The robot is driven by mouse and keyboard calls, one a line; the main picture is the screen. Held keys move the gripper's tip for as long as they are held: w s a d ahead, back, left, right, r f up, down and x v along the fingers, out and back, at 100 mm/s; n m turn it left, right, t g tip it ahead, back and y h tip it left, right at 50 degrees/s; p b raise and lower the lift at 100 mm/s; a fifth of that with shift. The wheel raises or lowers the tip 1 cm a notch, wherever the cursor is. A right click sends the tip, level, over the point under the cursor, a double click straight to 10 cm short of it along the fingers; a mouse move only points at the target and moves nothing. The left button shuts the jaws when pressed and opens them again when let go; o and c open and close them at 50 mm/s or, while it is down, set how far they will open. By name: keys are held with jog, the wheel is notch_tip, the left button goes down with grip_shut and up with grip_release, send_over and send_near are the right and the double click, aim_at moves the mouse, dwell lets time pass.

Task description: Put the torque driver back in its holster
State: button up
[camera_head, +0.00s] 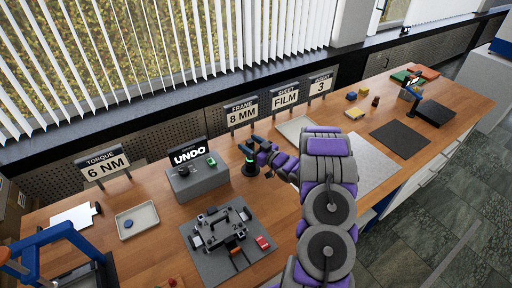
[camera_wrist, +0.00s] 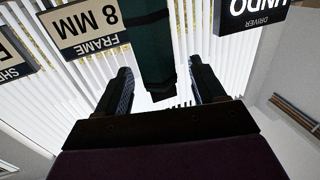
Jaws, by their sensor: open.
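My gripper (camera_head: 258,148) is open above the bench, beside the grey UNDO box. In the wrist view, my gripper (camera_wrist: 160,68) has its two dark fingers spread, with gaps to a dark green cylindrical body (camera_wrist: 149,35) between them. This body narrows to a dark end near the palm; it looks like the torque driver, though I cannot be sure.
The grey UNDO box (camera_head: 197,178) stands close left of the holder. A grey fixture plate (camera_head: 205,264) with dark clamps lies in front. A pale tray (camera_head: 137,219) is farther left. Signs stand along the back; a black mat (camera_head: 400,139) lies to the right.

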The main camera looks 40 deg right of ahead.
jog(key=p+v, duration=0.1)
jog(key=v, duration=1.6)
jog(key=shift+s, duration=0.1)
jog(key=w+d+r+g+h, duration=0.3)
jog(key=w+g+h, duration=0.3)
jog(key=s+a+r+m+g+h+b, duration=0.1)
jog(key=s+a+r+g+h, duration=0.1)
jog(key=a+r, duration=0.15)
jog(key=s+a+r+m+g+h, duration=0.1)
jog(key=s+a+r+g, duration=0.15)
jog(key=r, duration=0.25)
jog(key=s+a+r+g+y, duration=0.1)
jog(key=s+a+g, duration=0.2)
jog(key=s+a, duration=0.7)
jog(key=s+a+r+g+y+b, duration=0.1)
jog(key=s+a+r+g+y, duration=0.1)
jog(key=s+a, duration=0.8)
jog(key=s+a+r+g+y, duration=0.2)
jog(key=s+a+g, duration=0.2)
jog(key=s+a, duration=0.6)
jog(key=shift+s+a, duration=0.25)
jog(key=shift+a, duration=0.35)
